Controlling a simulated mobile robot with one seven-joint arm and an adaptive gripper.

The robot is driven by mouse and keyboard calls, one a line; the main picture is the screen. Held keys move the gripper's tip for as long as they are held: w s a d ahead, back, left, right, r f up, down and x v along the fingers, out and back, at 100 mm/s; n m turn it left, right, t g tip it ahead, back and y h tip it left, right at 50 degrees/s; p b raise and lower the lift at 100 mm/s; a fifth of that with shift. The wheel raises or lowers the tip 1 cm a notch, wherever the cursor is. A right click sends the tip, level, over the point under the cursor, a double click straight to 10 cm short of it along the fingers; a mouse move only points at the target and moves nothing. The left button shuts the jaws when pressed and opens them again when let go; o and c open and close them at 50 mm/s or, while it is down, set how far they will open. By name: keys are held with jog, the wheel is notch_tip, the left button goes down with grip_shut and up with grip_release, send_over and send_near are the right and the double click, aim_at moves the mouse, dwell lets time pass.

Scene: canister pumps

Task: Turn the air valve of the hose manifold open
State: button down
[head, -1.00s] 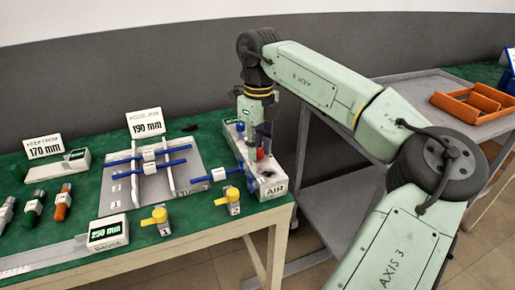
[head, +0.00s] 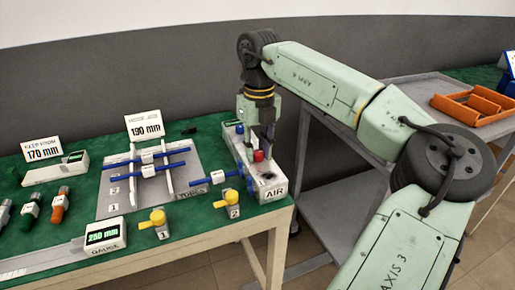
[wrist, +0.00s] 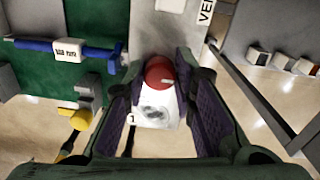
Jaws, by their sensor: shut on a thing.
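The hose manifold (head: 240,160) is a long pale block at the right end of the green bench, with an AIR sign at its near end. A round red knob (head: 258,156) stands on its top; a blue knob (head: 239,129) sits farther back. My gripper (head: 262,150) points down over the manifold, its fingers around the red knob. In the wrist view the red knob (wrist: 160,72), with a pale mark on its top, lies between the fingertips (wrist: 160,68). My gripper is shut on it. The contact faces are partly hidden.
A blue hose (head: 206,182) with a white tag lies left of the manifold. Yellow-handled valves 1 (head: 158,217) and 2 (head: 231,197) stand near the front edge. A grey rack with another blue hose (head: 152,168) is further left. A grey cart (head: 400,92) stands right.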

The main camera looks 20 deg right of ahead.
aim_at(259, 151)
jog(key=c, duration=1.3)
grip_release()
notch_tip(259, 151, up, 12)
jog(key=shift+d, duration=0.1)
